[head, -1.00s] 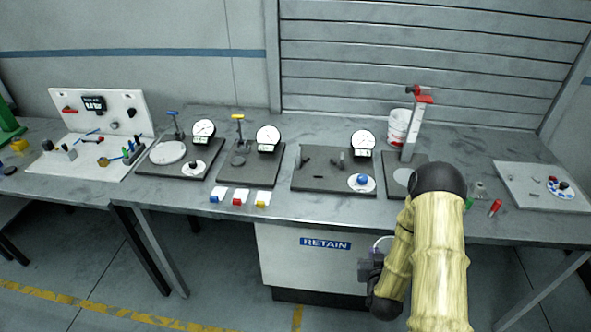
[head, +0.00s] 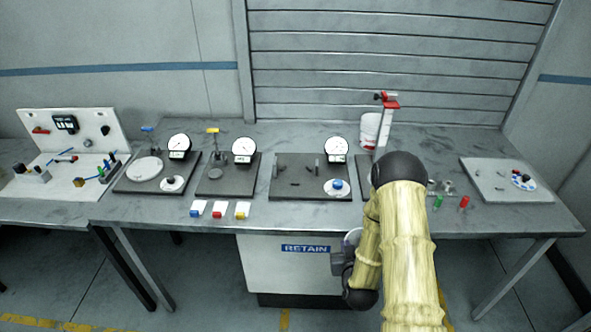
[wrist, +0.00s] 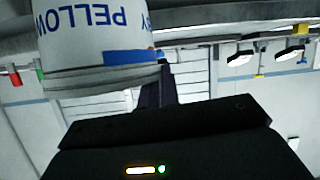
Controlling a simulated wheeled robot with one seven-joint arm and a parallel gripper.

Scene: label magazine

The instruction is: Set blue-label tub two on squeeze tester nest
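A white tub fills the upper left of the wrist view (wrist: 85,35), upside down in the picture, with blue lettering and a blue label patch (wrist: 130,57). In the head view the tub (head: 352,238) is a small pale shape partly hidden by my arm. My gripper (head: 343,262) is beside it, in front of the bench; its dark finger (wrist: 150,92) is against the tub, and it appears shut on it. The number on the tub is not readable. No station is legibly marked squeeze tester; a dark plate (head: 290,192) with two uprights and a dial stands at bench centre.
Two more dial stations (head: 228,182) stand left on the bench (head: 330,219). A red-topped column (head: 385,125) and a white bucket (head: 369,130) stand behind my arm. Small coloured blocks (head: 217,212) lie near the front edge. A cabinet marked RETAIN (head: 290,270) is below.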

